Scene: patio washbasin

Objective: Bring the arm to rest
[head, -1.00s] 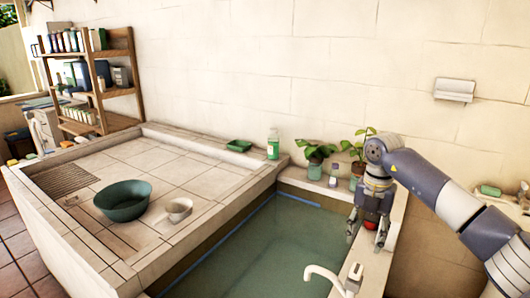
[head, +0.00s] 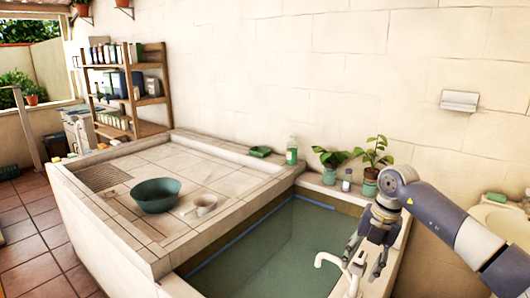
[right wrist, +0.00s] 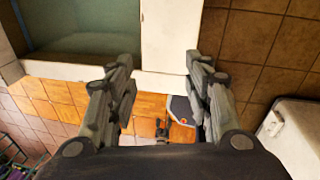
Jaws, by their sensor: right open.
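My right gripper (head: 366,262) is over the right-hand ledge of the water basin (head: 280,250), close to the white tap (head: 330,259). Its fingers point down. In the right wrist view the two fingers of the gripper (right wrist: 162,62) stand well apart with nothing between them. Below them show a pale ledge (right wrist: 170,35) and the orange tiled floor (right wrist: 150,103). My left gripper is in neither view.
Two potted plants (head: 372,155), a small bottle (head: 347,180) and a green bottle (head: 292,151) stand along the wall. A white sink (head: 505,220) is at right.

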